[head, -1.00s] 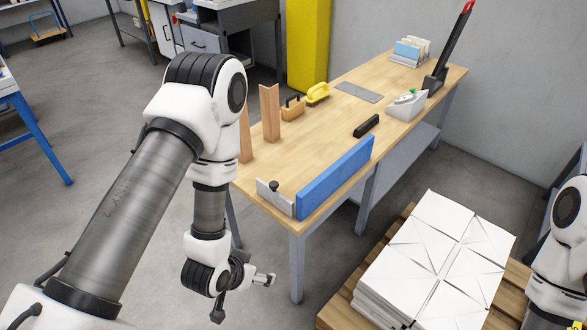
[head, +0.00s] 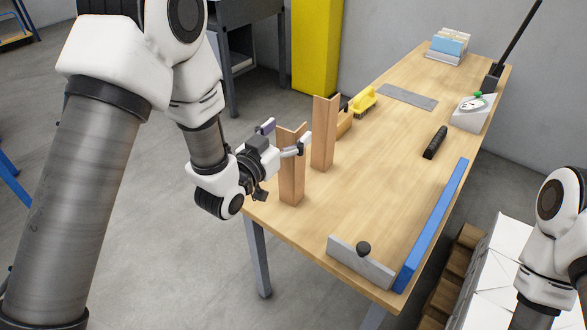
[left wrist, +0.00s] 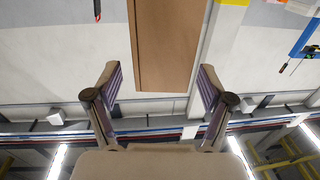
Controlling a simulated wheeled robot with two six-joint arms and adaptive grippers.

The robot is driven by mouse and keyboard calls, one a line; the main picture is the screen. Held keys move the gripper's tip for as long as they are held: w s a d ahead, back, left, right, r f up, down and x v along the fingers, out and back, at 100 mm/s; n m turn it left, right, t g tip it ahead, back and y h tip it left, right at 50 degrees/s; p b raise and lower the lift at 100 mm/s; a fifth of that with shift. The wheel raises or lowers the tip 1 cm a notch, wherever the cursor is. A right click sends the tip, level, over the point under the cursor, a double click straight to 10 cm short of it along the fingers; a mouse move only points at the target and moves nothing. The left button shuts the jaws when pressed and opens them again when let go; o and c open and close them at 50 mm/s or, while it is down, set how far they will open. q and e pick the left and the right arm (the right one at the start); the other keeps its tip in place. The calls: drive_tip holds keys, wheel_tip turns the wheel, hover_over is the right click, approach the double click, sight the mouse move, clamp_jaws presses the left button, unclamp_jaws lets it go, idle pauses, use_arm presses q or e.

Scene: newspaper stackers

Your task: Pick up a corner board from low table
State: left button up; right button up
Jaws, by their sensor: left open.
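Two tan, L-shaped corner boards stand upright on the low table's (head: 375,190) left edge. The nearer board (head: 291,180) is beside my left gripper (head: 286,136); the other board (head: 324,135) stands just behind it. My left gripper is open, with its fingers at the height of the nearer board's upper part. In the left wrist view, a board (left wrist: 168,45) appears centred between the two open fingers (left wrist: 157,80), with clear space on both sides. I cannot tell whether it is fully between them in depth. My right gripper is out of view; only part of that arm shows.
A grey stop with a black knob (head: 360,260) and a blue rail (head: 435,225) line the near corner. A black bar (head: 435,142), a yellow brush (head: 362,101) and a scale (head: 473,108) sit farther back. Paper stacks (head: 490,275) stand right of the table. The table's middle is clear.

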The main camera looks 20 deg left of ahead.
use_arm(q)
drive_tip(key=shift+a+f, duration=0.15)
drive_tip(key=shift+a, duration=0.05)
drive_tip(key=c, duration=1)
drive_tip(key=shift+d, duration=0.15)
clamp_jaws()
